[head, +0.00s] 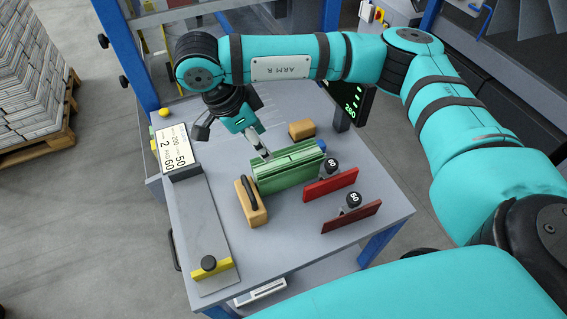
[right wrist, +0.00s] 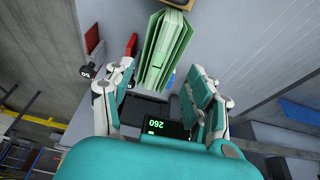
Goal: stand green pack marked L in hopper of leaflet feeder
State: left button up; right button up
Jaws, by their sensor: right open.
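The green pack (head: 288,168) stands on the grey table top between a tan block with a dark handle and a red plate. No letter L is readable on it. My right gripper (head: 262,146) is over the pack's back-left side in the head view, pointing down. In the right wrist view the pack (right wrist: 163,50) shows as several green sheets or folders lying between the two spread fingers (right wrist: 163,78). The gripper is open; I cannot tell whether a finger touches the pack. My left gripper is not in view. I cannot make out which part is the feeder's hopper.
A tan handled block (head: 251,205), another tan block (head: 301,129), a red plate (head: 330,186) and a brown-red plate (head: 350,217) stand close around the pack. A grey strip with a yellow end (head: 212,270) lies left. A display (head: 350,108) stands behind.

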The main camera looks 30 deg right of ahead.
aim_at(283, 161)
jog(key=shift+h, duration=0.3)
jog(key=x, duration=0.5)
jog(key=d+x, duration=0.1)
jog(key=x, duration=0.5)
jog(key=shift+w+r+p, duration=0.1)
jog(key=shift+w+p, duration=0.05)
jog(key=shift+p, duration=0.15)
jog(key=shift+d+f, duration=0.25)
jog(key=shift+f, duration=0.2)
jog(key=x, duration=0.2)
jog(key=p+x, duration=0.1)
jog(key=x, duration=0.1)
jog(key=shift+d, duration=0.45)
jog(key=shift+f, duration=0.3)
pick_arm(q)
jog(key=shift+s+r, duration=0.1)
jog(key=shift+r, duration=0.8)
pick_arm(e)
jog(key=shift+c, duration=0.4)
grip_shut()
